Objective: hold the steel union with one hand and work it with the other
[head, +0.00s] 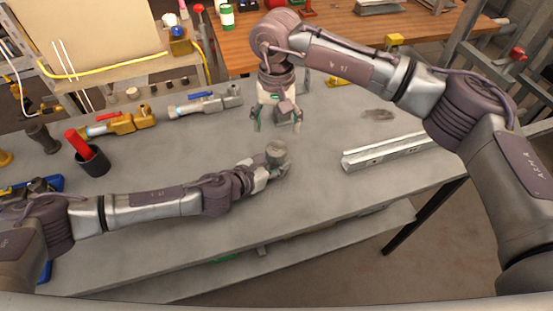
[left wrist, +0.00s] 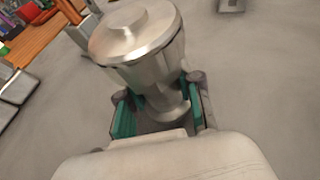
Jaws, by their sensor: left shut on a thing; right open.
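The steel union (head: 277,150) stands upright over the grey workbench, near its middle. My left gripper (head: 272,172) is shut on its lower part. In the left wrist view the union (left wrist: 140,40) shows a wide round top with a small raised boss, and a narrower lower part between the green-padded fingers of my left gripper (left wrist: 160,118). Whether its base touches the bench is hidden. My right gripper (head: 278,122) is open and empty, pointing down above and just behind the union, apart from it.
Brass (head: 120,122) and steel (head: 205,103) valve fittings lie at the back left. A dark cup (head: 92,160) with a red-handled tool stands at left. A metal channel (head: 388,150) lies at right. The bench (head: 330,200) is clear in front of the union.

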